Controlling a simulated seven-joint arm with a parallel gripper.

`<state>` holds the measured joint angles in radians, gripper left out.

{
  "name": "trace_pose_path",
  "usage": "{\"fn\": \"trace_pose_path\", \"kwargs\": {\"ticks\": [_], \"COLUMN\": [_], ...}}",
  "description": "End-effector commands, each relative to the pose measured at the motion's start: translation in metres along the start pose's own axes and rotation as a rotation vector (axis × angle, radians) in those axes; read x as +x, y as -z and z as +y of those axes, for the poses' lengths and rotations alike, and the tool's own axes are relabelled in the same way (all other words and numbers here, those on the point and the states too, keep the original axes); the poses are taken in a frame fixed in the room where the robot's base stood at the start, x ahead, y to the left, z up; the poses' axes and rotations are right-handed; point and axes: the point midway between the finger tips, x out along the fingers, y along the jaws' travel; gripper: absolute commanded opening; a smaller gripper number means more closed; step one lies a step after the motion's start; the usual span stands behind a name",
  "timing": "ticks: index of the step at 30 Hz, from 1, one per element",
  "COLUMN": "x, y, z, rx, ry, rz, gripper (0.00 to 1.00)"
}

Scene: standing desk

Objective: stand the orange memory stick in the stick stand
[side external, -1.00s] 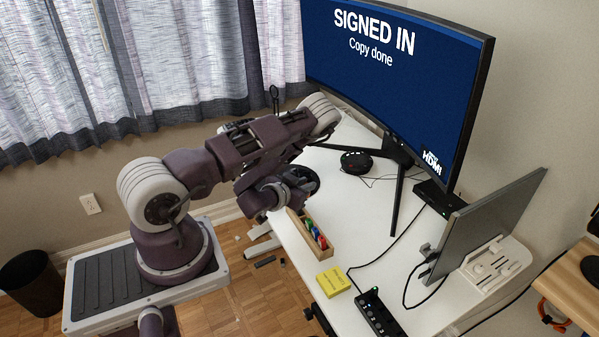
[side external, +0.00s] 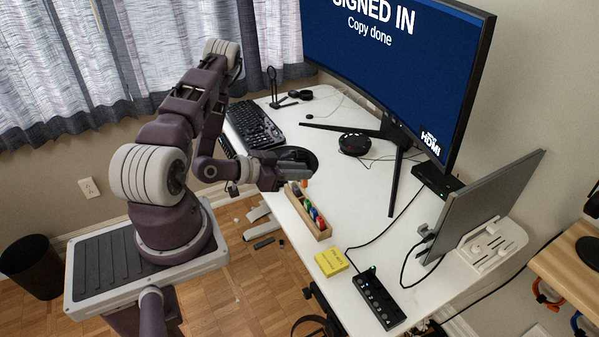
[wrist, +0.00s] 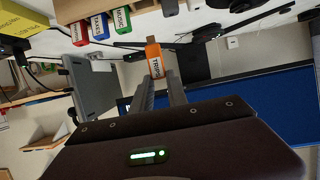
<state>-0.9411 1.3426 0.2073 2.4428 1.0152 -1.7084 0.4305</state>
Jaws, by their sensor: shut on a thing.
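My gripper (side external: 284,180) is shut on the orange memory stick (wrist: 154,58), whose label shows in the wrist view between the fingertips (wrist: 157,78). A small orange part of it also shows in the side view (side external: 304,183). The stick stand (side external: 318,229) is a long wooden holder near the desk's front edge, with several coloured sticks upright in it. My gripper is above its far end; the exact gap is hard to tell. In the wrist view, red (wrist: 79,33), blue (wrist: 99,27) and green (wrist: 121,19) sticks are left of the orange one.
A keyboard (side external: 254,125) and a dark round pad (side external: 296,158) lie beyond the gripper. The large monitor (side external: 400,60) stands behind.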

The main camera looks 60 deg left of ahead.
Motion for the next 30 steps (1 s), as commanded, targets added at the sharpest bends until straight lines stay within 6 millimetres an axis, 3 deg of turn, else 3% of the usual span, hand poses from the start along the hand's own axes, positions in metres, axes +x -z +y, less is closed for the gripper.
{"fn": "trace_pose_path", "kwargs": {"ticks": [21,30], "x": [0.022,0.025], "y": [-0.055,-0.063], "z": [-0.001,-0.001], "rx": [0.001,0.001], "ry": [0.001,0.002], "rz": [0.005,0.006], "gripper": [0.0,0.0]}}
